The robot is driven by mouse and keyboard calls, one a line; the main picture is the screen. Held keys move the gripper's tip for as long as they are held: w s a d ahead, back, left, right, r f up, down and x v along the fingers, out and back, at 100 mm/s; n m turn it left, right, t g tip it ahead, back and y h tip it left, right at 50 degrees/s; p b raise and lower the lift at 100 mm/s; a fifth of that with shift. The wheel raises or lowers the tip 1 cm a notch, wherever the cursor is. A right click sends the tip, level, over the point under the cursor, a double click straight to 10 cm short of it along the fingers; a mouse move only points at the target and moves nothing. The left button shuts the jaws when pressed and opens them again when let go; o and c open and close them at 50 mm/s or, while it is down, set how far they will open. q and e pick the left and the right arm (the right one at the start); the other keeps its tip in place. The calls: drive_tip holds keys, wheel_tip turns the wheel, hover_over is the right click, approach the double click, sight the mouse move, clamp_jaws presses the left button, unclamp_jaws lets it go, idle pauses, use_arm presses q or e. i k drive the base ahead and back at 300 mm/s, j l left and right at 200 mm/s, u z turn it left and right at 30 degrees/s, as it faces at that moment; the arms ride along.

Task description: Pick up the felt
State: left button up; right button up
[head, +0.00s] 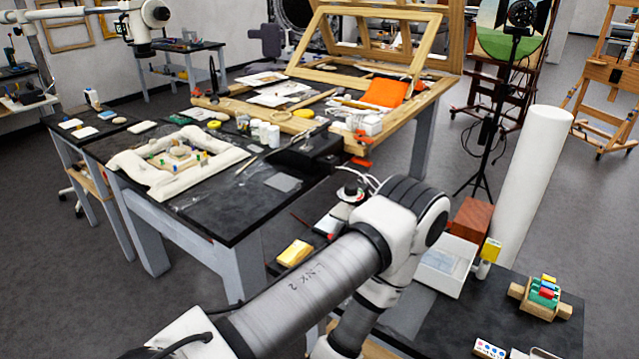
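No piece is clearly marked as the felt. A bright orange, soft-looking flat piece (386,92) lies at the right end of the wooden-edged worktable. A small grey flat square (284,182) lies on the dark tabletop nearer to me. I cannot tell whether either one is felt. One of my arms crosses the lower middle of the head view, and its links hide part of the near bench. Neither of my grippers shows, so I see none touching or holding anything.
A dark table (215,222) carries a padded cream frame (165,190) with small parts inside. A wooden easel frame (365,40) stands behind. A tall white roll (535,180), a white box (447,262) and a wooden block holder (540,298) are at right. Grey floor is open at left.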

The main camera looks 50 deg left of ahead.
sight(285, 182)
drive_tip(key=u, duration=1.8)
